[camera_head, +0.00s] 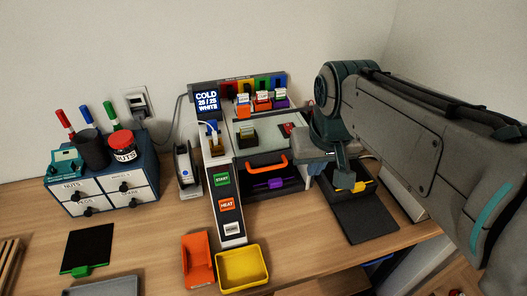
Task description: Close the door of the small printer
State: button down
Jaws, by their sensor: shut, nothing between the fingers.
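My gripper (344,183) reaches down from the right, just in front of or above that opening, beside the yellow piece. It is shut and holds nothing. I cannot tell whether it touches the unit or the panel.
A larger machine with an orange handle (266,166) and a purple piece (276,183) stands close on the left. A button panel (226,204), an orange holder (200,260) and a yellow tray (243,266) are farther left. The table's front edge is near the panel.

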jog(key=n+g+b, duration=0.1)
jog(key=n+b, duration=0.1)
jog(key=b, duration=0.1)
send_near(271, 167)
jog(key=p+x, duration=0.1)
jog(key=x, duration=0.6)
jog(key=shift+p, duration=0.4)
